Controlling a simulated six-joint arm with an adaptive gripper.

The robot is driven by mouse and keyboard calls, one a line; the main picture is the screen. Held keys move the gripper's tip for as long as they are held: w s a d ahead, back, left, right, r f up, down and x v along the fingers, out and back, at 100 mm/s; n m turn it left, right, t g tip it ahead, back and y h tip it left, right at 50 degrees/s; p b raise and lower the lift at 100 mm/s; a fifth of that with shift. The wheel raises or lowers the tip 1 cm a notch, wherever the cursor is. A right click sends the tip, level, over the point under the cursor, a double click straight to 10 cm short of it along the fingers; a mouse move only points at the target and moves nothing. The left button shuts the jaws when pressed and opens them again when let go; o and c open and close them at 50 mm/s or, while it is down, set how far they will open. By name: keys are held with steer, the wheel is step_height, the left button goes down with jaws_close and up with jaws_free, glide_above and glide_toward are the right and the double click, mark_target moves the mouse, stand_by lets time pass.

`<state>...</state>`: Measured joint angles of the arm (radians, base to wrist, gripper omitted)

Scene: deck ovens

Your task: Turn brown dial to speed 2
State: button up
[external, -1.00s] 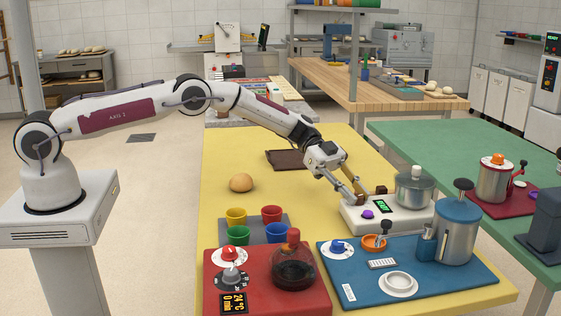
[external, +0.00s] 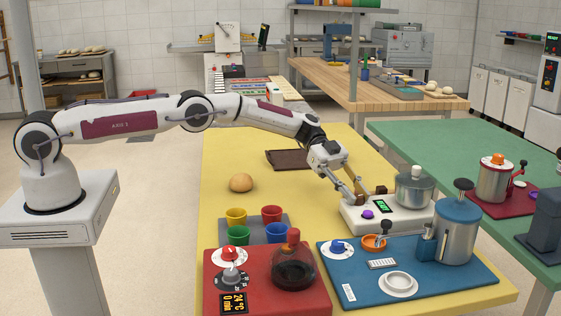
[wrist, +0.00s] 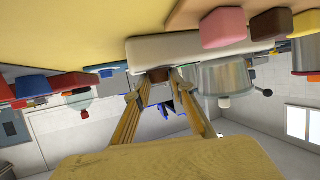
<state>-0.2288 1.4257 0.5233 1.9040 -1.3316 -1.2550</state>
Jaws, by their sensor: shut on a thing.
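The brown dial (wrist: 158,75) shows between my fingertips in the wrist view, at the edge of the white machine (wrist: 188,46). In the external view the white machine (external: 412,219) stands on the yellow table, with a lit green display (external: 383,205), a purple knob (external: 368,213) and a steel pot (external: 415,190) on it. My gripper (external: 361,193) reaches down to the machine's left end and is shut on the dial. The fingers partly cover the dial in the external view, and I cannot read its setting.
A blue board (external: 440,281) with a steel canister (external: 458,233) lies in front of the machine. A red board (external: 220,304) with dials and a dark pot is at front left. Coloured cups (external: 271,214) and a bun (external: 241,183) are to the left. A dark tray (external: 288,159) lies behind.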

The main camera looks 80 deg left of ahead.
steer(key=o, duration=1.1)
steer(key=shift+c, duration=0.2)
steer(key=shift+a, duration=0.1)
steer(key=v, duration=1.1)
steer(key=shift+a+r, duration=0.2)
steer(key=shift+a, duration=0.15)
steer(key=shift+s, duration=0.15)
